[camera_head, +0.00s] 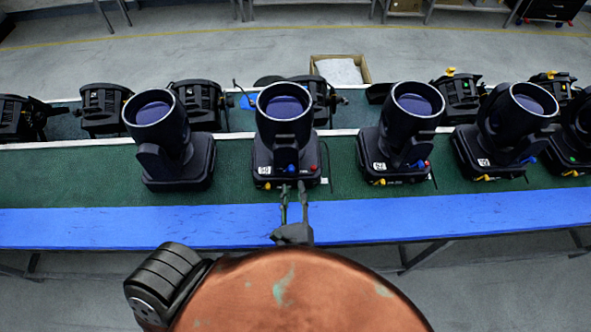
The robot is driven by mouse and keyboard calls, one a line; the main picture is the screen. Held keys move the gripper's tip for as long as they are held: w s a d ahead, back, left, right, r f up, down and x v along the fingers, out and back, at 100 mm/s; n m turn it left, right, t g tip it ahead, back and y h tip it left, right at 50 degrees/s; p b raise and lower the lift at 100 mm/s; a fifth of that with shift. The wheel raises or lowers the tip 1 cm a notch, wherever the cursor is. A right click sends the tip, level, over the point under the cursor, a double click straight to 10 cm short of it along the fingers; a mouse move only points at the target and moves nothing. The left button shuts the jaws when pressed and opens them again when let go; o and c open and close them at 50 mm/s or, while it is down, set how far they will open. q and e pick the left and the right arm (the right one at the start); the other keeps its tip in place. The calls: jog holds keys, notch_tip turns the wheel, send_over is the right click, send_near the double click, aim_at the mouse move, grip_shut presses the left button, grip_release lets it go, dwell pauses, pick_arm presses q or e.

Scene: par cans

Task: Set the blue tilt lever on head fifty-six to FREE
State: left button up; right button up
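A black moving-head light (285,125) with a wide round lens stands near the middle of the green bench. Its base has a small white number label (264,170), too small to read surely. On the base front are a blue lever tip (292,168), a red knob (313,168) and a yellow lever (267,185). My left gripper (293,190) reaches up from below to this base, just below the blue lever. Its two thin fingers stand apart with a gap between them; I cannot tell whether they touch anything. The lever's exact setting is not readable. My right gripper is out of view.
Similar lights stand to the left (165,135) and right (405,130), with another (508,130) farther right. Several more lights line the back. A blue strip (420,215) runs along the bench's near edge, mostly clear. A cardboard box (340,70) lies behind.

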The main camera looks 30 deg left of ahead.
aim_at(292, 172)
pick_arm(q)
jog(key=p+x, duration=0.1)
jog(key=x, duration=0.3)
jog(key=shift+a+r, duration=0.15)
jog(key=shift+r, duration=0.05)
jog(key=shift+x, duration=0.8)
jog(key=shift+f, duration=0.15)
grip_shut()
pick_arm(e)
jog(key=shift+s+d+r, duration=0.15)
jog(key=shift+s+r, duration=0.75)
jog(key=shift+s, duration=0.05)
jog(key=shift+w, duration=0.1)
